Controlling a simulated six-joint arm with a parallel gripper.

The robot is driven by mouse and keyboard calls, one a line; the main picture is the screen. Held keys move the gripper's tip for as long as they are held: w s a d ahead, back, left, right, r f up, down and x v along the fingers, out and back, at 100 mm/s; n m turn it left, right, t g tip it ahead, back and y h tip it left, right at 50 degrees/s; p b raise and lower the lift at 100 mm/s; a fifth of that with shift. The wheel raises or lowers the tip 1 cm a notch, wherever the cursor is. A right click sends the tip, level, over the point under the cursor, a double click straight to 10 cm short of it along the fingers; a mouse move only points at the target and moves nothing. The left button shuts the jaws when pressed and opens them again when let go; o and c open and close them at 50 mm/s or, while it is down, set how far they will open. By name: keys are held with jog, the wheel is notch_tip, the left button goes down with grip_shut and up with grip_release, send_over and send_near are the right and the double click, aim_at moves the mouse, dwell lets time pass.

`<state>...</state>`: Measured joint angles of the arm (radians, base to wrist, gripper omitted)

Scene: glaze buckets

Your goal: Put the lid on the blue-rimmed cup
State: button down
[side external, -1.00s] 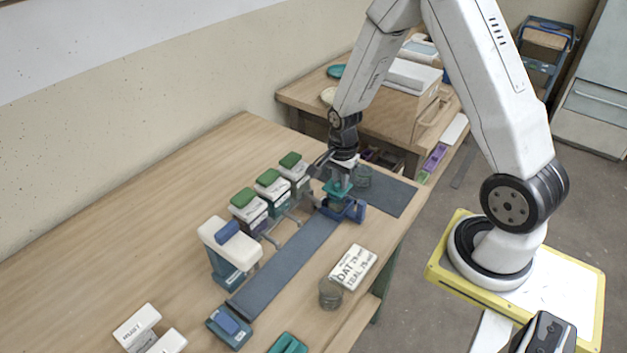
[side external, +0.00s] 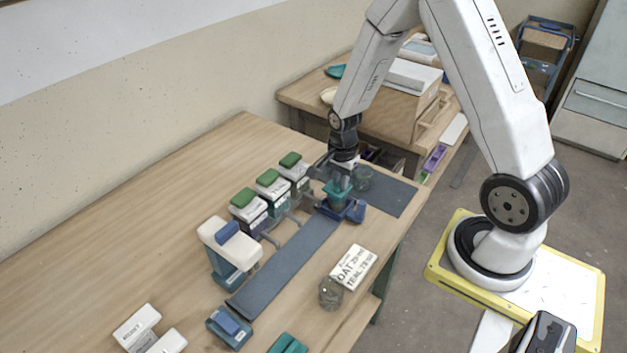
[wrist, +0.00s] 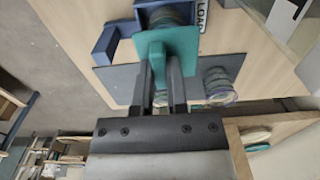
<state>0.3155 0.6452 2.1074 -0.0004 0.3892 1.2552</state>
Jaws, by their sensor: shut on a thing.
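My gripper (side external: 343,172) is shut on a teal piece (side external: 338,186), which looks like the lid. In the wrist view the lid (wrist: 172,50) is a flat teal shape between my fingers (wrist: 160,88). It overlaps a ringed clear cup (wrist: 168,12) by the blue holder (wrist: 107,43); I cannot tell whether they touch. A second clear cup (side external: 363,178), with a bluish rim in the wrist view (wrist: 219,86), stands on the dark mat beside my gripper. The rim colour of the cup near the lid is unclear.
A dark strip (side external: 285,265) runs along the table. Several green-topped containers (side external: 269,187) and a white-and-blue dispenser (side external: 230,248) line its left.

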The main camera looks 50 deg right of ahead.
jog(key=shift+f, duration=0.25)
jog(key=c, duration=0.6)
grip_release()
jog(key=shift+r, duration=0.1)
jog(key=shift+r, duration=3.45)
